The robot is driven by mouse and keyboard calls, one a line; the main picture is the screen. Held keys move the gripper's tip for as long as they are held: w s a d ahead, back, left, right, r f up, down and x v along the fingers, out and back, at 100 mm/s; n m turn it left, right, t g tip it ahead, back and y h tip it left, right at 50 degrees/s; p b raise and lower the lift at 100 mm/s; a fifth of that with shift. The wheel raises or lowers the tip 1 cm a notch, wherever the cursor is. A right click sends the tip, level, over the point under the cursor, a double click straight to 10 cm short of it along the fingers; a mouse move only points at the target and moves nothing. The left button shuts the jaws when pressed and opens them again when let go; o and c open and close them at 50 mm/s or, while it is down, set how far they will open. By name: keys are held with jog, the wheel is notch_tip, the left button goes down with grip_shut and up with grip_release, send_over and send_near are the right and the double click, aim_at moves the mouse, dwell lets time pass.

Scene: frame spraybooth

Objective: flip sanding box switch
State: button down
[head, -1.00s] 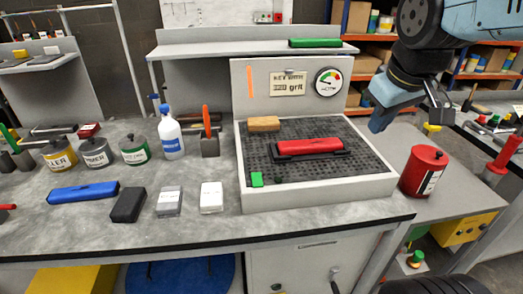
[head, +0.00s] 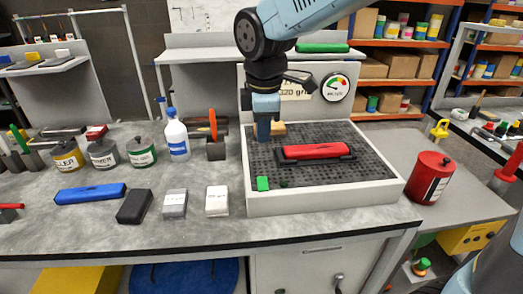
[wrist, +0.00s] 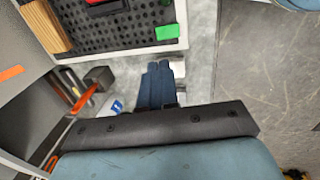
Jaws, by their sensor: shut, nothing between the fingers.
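The sanding box (head: 330,202) is a pale grey tray with a black perforated top, standing on the workbench. A lever-like fitting (head: 338,281) shows on the cabinet front below it, cut by the lower edge; I cannot tell its setting or whether it is the switch. My gripper (head: 263,138) points down in front of the wooden block (head: 278,129) at the box's back left. In the wrist view its blue fingers (wrist: 160,88) are together and empty, and the box's wall (wrist: 150,51) lies past their tips. I cannot tell the gripper's height above the top.
A red sanding block (head: 318,151) and a small green block (head: 263,183) lie on the box. A gauge (head: 335,88) is on its back panel. A white bottle (head: 175,137) and several tins stand left. A red canister (head: 431,178) stands right. Small blocks line the bench front.

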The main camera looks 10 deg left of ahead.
aim_at(262, 178)
jog(key=f, duration=0.4)
jog(key=w+f, duration=0.1)
jog(key=f, duration=0.3)
jog(key=w+f, duration=0.1)
jog(key=f, duration=0.4)
jog(key=shift+a, duration=0.2)
